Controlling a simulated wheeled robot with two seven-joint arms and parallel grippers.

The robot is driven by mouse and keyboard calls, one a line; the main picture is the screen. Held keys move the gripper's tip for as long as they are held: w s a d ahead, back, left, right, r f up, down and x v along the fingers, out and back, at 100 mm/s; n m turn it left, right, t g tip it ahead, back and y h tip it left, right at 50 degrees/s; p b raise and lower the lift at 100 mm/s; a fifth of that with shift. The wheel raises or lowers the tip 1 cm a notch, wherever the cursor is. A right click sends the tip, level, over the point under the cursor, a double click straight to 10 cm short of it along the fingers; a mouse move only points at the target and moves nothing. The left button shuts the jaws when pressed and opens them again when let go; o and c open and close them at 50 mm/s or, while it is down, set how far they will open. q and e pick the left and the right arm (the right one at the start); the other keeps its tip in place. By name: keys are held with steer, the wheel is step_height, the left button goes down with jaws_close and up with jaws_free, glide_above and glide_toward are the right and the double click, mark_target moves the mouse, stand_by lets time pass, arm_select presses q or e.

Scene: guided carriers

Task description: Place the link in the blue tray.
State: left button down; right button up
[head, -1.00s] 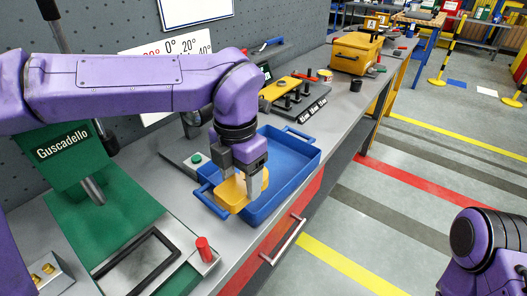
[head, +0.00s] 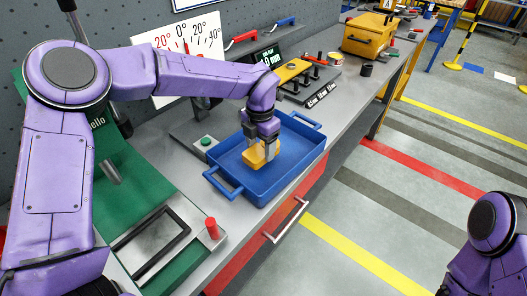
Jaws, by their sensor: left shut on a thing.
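The link (head: 259,156) is a small yellow-orange piece inside the outline of the blue tray in the head view. The blue tray (head: 282,186) stands on the grey bench with a handle at each end. My left gripper (head: 265,146) points down over the tray and is shut on the link. I cannot tell whether the link touches the tray floor. My right arm shows at the lower right, but its gripper is out of view.
A green machine with a red knob (head: 212,228) stands at the left front. Behind the tray are a gauge with a screen (head: 267,57), a peg rack (head: 300,78) and a yellow box (head: 369,36). The bench edge has a drawer handle (head: 287,220).

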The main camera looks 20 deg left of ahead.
mark_target(260, 149)
arm_select(q)
steer(key=f, duration=0.2)
steer(key=shift+w+a+f, duration=0.1)
steer(key=shift+a+f, duration=0.1)
steer(key=shift+f, duration=0.2)
steer(key=shift+w+f, duration=0.15)
steer(key=shift+f, duration=0.15)
steer(key=shift+d, duration=0.1)
steer(key=shift+c, duration=1)
jaws_free()
steer(key=shift+f, duration=0.15)
step_height(260, 149, up, 12)
steer(key=shift+r+b, duration=0.25)
steer(key=shift+b, duration=0.2)
